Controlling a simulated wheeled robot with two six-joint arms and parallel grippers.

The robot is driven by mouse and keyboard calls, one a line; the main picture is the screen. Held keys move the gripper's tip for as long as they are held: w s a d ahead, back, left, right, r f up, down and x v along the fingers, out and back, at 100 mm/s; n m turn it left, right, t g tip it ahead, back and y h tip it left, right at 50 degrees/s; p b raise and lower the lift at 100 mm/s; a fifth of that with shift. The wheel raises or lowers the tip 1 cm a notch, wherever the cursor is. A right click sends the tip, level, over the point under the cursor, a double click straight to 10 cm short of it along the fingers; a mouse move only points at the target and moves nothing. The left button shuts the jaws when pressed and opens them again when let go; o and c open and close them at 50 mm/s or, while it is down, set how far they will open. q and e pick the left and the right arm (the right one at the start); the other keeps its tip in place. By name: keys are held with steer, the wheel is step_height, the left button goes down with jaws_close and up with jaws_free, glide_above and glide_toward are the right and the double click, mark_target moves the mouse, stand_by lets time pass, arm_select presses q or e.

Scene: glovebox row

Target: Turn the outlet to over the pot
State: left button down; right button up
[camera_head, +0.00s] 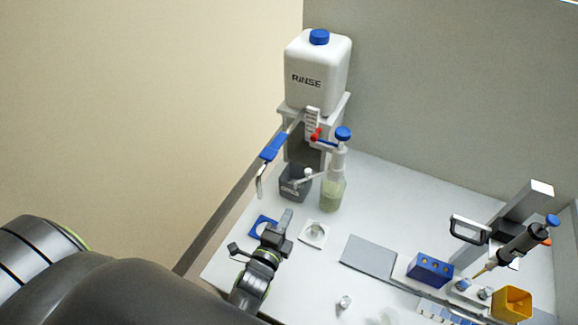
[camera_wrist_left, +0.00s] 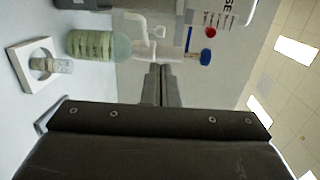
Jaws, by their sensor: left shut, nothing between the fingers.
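The dispenser bottle (camera_head: 332,195) holds pale green liquid under a white pump with a blue knob (camera_head: 343,133). Its white outlet (camera_head: 300,180) points left, over the grey DREGS bin (camera_head: 292,192), not over the pot. The small pot (camera_head: 315,230) sits on a white square holder in front of the bottle. In the left wrist view the bottle (camera_wrist_left: 92,45), outlet (camera_wrist_left: 137,22) and pot (camera_wrist_left: 55,65) show sideways. My left gripper (camera_head: 286,218) is shut and empty, left of the pot and apart from the outlet. My right gripper is out of view.
A white RINSE tank (camera_head: 317,75) stands behind on a stand, with a blue-handled lever (camera_head: 272,147) and a red tap. A blue square holder (camera_head: 262,224) lies beside my left gripper. A grey mat (camera_head: 368,257), blue rack (camera_head: 430,269) and pipette stand are right.

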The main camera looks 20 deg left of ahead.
arm_select(q)
steer(key=w+b, duration=0.3)
steer(key=b, duration=0.5)
glide_toward(307, 174)
steer(key=w, duration=0.2)
steer(key=w+f, duration=0.1)
steer(key=w, duration=0.1)
steer(key=shift+w, duration=0.1)
steer(key=shift+w+a+b, duration=0.1)
steer(key=shift+w+b, duration=0.65)
steer(key=shift+b, duration=0.15)
steer(key=shift+w+r+b, duration=0.1)
steer(key=shift+w+b, duration=0.35)
steer(key=shift+w, duration=0.1)
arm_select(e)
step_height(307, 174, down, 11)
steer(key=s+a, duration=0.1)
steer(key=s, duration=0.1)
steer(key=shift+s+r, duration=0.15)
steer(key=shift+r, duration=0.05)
arm_select(q)
steer(key=shift+r, duration=0.1)
